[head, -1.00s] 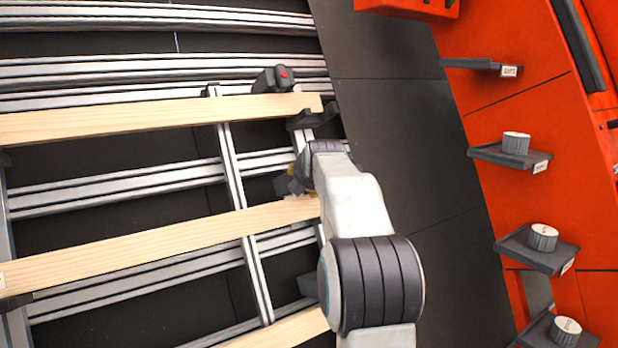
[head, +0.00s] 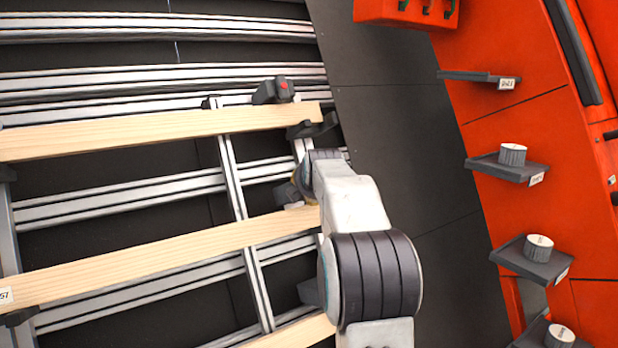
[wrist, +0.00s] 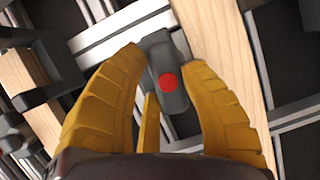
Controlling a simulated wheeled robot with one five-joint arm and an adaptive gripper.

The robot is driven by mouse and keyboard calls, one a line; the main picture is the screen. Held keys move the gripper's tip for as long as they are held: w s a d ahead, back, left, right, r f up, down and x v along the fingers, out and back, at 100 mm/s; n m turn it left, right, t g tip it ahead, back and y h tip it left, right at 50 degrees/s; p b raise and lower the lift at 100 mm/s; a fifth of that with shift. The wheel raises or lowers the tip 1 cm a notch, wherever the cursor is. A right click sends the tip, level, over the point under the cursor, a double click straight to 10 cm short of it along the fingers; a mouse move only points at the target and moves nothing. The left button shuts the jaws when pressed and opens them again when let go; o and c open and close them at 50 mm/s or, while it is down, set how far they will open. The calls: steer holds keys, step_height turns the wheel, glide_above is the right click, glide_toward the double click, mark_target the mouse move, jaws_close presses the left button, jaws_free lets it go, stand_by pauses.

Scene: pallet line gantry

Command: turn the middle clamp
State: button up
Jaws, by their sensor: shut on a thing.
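The middle clamp, a dark grey block with a round red button (wrist: 168,83), sits between my yellow fingers in the wrist view. My gripper (wrist: 164,58) is shut on it, with fingers on both sides and a third finger close below. A pale wooden board (wrist: 225,45) runs beside the clamp. In the head view my arm hides most of the gripper and this clamp, at the right end of the middle wooden board (head: 160,258).
Aluminium rails (head: 130,198) cross behind the boards. On the right, an orange panel (head: 520,115) carries small shelves with pale round pieces (head: 512,154). The dark strip between is bare.

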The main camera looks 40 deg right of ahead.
steer(key=m+g+p, duration=0.1)
steer(key=m+p, duration=0.1)
steer(key=p, duration=0.2)
steer(key=shift+d+r+m+y, duration=0.1)
steer(key=shift+r+m+y, duration=0.05)
steer(key=shift+m+y, duration=0.2)
steer(key=shift+m+p, duration=0.45)
steer(key=shift+p, duration=0.15)
steer(key=shift+f, duration=0.25)
steer(key=o, duration=1.2)
steer(key=shift+r, duration=0.1)
steer(key=v, duration=1.2)
steer(key=shift+w+r, duration=0.15)
steer(key=shift+r, duration=0.05)
steer(key=shift+o, duration=0.2)
